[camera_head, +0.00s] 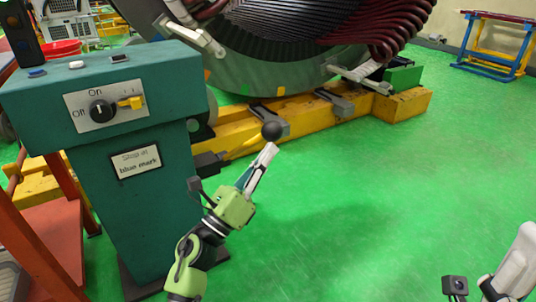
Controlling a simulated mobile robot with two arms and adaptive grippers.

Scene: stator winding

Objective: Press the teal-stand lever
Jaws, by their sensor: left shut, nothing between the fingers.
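The teal stand (150,215) stands at the left, with a control panel on top.
The panel has an On/Off knob (102,110) and a yellow key-like switch (131,102). Behind is a large stator (290,40) on a yellow base (400,103). A red frame (45,225) stands at the left.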

